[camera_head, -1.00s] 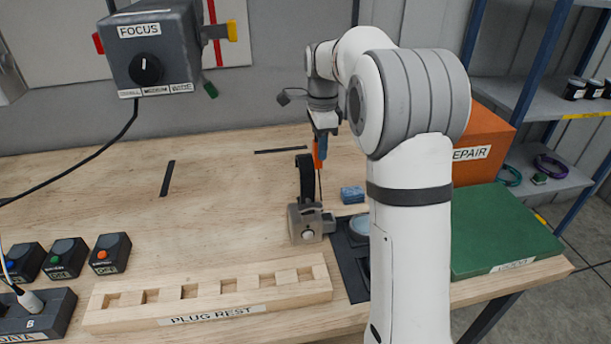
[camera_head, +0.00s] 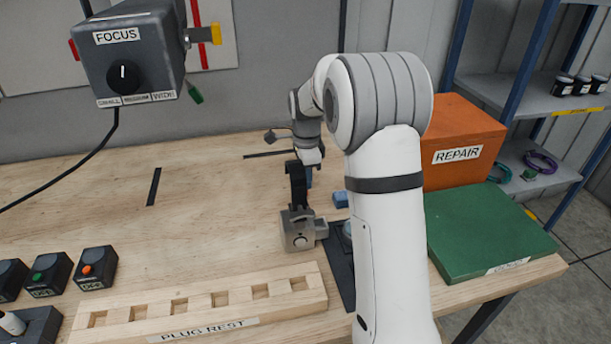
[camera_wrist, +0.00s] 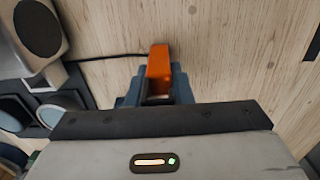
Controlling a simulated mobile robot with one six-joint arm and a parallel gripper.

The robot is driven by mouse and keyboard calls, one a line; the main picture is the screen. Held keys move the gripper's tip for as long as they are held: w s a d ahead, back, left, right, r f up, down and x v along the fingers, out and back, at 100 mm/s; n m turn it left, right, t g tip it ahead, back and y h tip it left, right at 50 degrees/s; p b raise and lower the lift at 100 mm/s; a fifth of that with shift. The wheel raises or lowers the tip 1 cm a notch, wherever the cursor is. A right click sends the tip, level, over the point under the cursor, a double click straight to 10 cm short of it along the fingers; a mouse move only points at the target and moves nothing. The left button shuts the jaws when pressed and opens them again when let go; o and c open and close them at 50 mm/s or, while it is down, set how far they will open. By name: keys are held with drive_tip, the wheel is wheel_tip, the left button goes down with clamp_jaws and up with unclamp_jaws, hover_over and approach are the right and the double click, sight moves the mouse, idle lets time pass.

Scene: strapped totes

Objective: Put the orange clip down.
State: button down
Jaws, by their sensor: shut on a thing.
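The orange clip (camera_wrist: 158,66) is between the blue fingers of my gripper (camera_wrist: 157,92) in the wrist view, above the wooden table (camera_wrist: 220,60). In the head view my gripper (camera_head: 308,178) points down behind a grey metal device (camera_head: 299,230) with a black upright arm. Whether the clip touches the table is not clear.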

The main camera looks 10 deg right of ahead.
drive_tip(key=c, duration=1.8)
unclamp_jaws()
drive_tip(key=shift+f, duration=0.15)
drive_tip(key=o, duration=0.5)
wheel_tip(320, 180, up, 12)
drive_tip(key=shift+r, duration=0.25)
drive_tip(key=shift+s+f, duration=0.1)
